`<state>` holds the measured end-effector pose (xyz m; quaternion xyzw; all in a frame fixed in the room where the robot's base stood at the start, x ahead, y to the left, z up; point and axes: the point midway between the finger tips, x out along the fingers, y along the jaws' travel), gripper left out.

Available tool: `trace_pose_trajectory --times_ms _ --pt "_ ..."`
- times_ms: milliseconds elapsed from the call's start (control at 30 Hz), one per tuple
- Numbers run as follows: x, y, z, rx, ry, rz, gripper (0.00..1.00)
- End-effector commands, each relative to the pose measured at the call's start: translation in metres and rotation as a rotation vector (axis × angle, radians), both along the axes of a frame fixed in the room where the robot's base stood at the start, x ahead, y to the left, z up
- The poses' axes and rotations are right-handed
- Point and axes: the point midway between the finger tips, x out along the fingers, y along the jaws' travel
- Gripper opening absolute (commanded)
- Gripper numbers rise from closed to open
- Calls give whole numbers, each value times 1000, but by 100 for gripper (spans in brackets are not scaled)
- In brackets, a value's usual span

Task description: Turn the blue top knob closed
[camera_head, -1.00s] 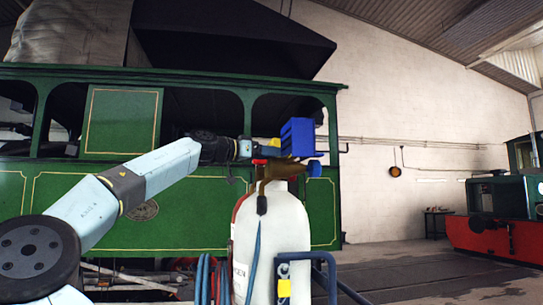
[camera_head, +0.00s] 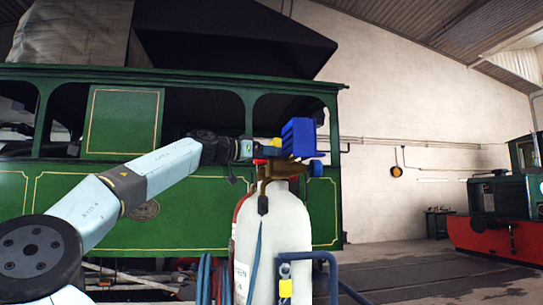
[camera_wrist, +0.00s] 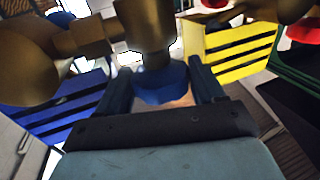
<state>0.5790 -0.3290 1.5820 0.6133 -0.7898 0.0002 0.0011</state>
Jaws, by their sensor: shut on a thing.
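A blue knob (camera_wrist: 165,85) sits on top of a brass valve (camera_wrist: 147,25), between the two dark fingers of my gripper (camera_wrist: 162,88) in the wrist view. The gripper is shut on it, one finger on each side. In the head view my gripper reaches in from the left above the brass valve (camera_head: 280,170) of a white cylinder (camera_head: 270,235). A blue slatted block (camera_head: 298,138) there hides the top knob and fingertips. Another blue knob (camera_head: 316,168) sticks out at the valve's right side.
A red part (camera_head: 260,161) shows at the valve's left. The cylinder stands in a blue-framed cart (camera_head: 318,262) with hoses (camera_head: 206,275). A green tram (camera_head: 190,215) stands close behind. The floor to the right (camera_head: 420,275) is mostly clear.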

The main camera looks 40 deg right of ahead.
Motion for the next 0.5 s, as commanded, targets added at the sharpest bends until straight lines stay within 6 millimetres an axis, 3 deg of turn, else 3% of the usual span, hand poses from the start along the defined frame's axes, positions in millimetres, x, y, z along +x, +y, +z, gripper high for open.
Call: trace_pose_trajectory --times_ms 67,100,167,500 --pt "-2 -1 -2 6 -1 -5 37" --pt "-2 -1 -2 6 -1 -5 72" --pt "-2 -1 -2 5 -1 -5 77" --pt "1 4 -1 2 0 -2 78"
